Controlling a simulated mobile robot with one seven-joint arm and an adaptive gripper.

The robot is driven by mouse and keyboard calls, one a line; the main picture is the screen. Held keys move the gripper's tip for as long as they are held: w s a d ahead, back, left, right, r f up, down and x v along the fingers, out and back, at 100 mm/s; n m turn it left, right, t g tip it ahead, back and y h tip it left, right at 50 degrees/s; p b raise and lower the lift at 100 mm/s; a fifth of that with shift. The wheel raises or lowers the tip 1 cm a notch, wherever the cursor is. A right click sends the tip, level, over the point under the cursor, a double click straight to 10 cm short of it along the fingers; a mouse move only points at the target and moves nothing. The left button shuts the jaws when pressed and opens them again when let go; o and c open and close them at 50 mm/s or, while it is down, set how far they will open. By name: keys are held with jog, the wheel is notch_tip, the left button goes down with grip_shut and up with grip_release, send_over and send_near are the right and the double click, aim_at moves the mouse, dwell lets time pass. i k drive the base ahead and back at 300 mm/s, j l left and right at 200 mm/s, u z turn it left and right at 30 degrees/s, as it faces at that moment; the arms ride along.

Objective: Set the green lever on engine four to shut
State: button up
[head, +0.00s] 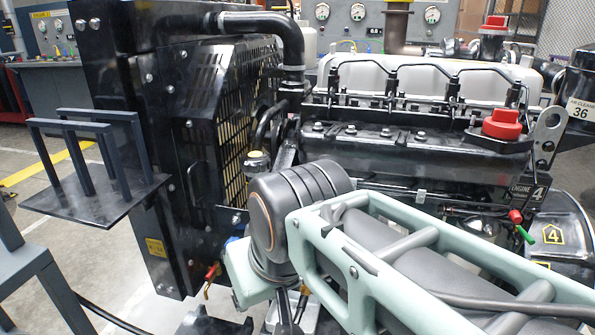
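A lever with a green grip (525,235) and a red part at its upper end (515,216) shows at the right. The green grip slants down to the right. I cannot tell from this view whether that position is open or shut. My pale green arm crosses the lower middle, in front of the engine, and hides its lower part. I cannot make out my gripper in this view.
A black radiator housing (165,150) with a slotted grille stands at the left, with a bracketed shelf (95,200) sticking out. A small red-tipped lever (212,272) is low at its right. A yellow "4" mark (553,234) is at the right. Gauge panels stand behind.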

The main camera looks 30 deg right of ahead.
aim_at(530, 240)
jog(key=j+z, duration=0.1)
jog(key=z, duration=2.25)
jog(key=i+l+z, duration=0.15)
jog(key=l, duration=0.2)
jog(key=i+l+z, duration=0.15)
jog(key=l, duration=0.25)
jog(key=k+j+z, duration=0.35)
jog(key=i+l+u, duration=0.3)
jog(key=u, duration=0.15)
